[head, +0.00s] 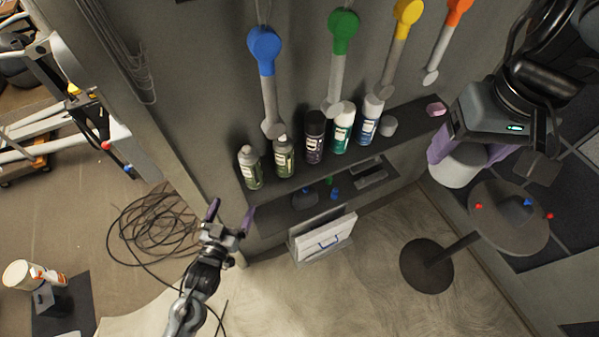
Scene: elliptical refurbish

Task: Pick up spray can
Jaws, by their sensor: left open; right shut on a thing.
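Several spray cans stand upright in a row on the upper wall shelf (400,127): a green-labelled can (250,170) at the left end, a similar can (284,158), a dark can (314,140), a teal-and-white can (342,130) and a blue-and-white can (367,122). My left gripper (231,211) is open and empty, below and left of the cans, apart from them. My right gripper (470,153) is at the upper right, its purple fingers shut on a pale cylindrical thing (459,170). The gripper body partly hides it, so I cannot tell what it is.
A small grey cylinder (389,127) and a pink piece (435,109) sit toward the shelf's right end. A round table (500,210) stands right. Tangled cable (155,230) lies on the floor left.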

